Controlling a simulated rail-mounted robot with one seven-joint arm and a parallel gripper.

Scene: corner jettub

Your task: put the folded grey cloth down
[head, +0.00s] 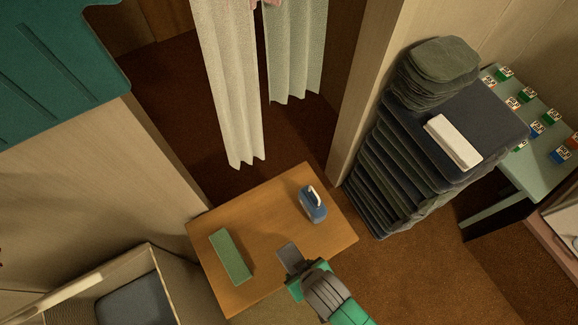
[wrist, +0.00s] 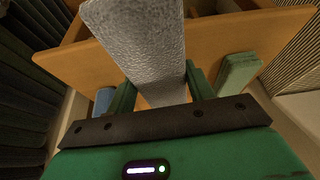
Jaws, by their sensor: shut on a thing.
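The folded grey cloth (head: 289,256) is a small flat bundle at the tip of my gripper (head: 296,268), over the front part of the wooden table (head: 270,210). In the wrist view the cloth (wrist: 140,45) is a long grey textured slab between the two green fingers of my gripper (wrist: 160,95). The gripper is shut on it. The table top (wrist: 235,38) shows behind it. Whether the cloth touches the table I cannot tell.
A green folded piece (head: 231,257) lies left on the table, and a blue iron (head: 313,205) stands at its right. Bare wood lies between them. A tall stack of dark cloths (head: 410,160) with a white block (head: 453,142) stands right. A bin (head: 160,270) is lower left.

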